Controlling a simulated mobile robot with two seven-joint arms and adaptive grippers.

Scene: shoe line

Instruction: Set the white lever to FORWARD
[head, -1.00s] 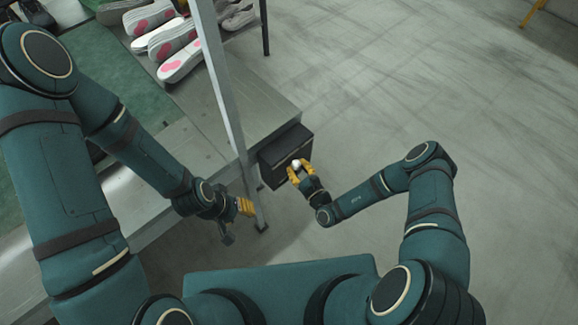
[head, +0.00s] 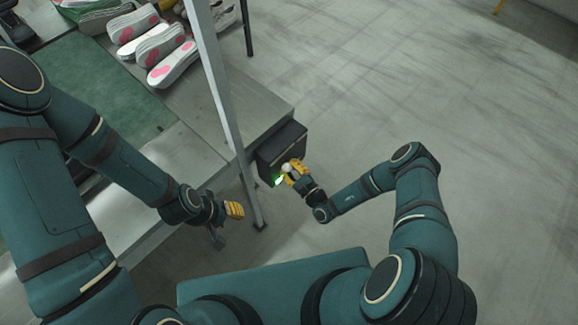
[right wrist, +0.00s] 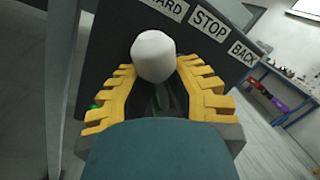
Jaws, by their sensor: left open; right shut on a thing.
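The white lever's round knob (head: 286,168) is on the front of a black control box (head: 284,143) at the conveyor's end. In the right wrist view the knob (right wrist: 154,56) stands below the partly hidden FORWARD label (right wrist: 166,8), left of STOP (right wrist: 210,25) and BACK (right wrist: 243,53). My right gripper (head: 294,168) is shut on the lever, its yellow fingers on both sides just below the knob. A green light (head: 279,181) glows on the box beside it. My left gripper (head: 235,210) is open and empty, left of the box near a metal post.
The grey metal post (head: 222,100) rises left of the box. Shoes with pink-patched soles (head: 172,64) lie on the line behind, by a green belt (head: 110,85). The floor to the right is clear. A blue bench (right wrist: 295,95) stands far off in the right wrist view.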

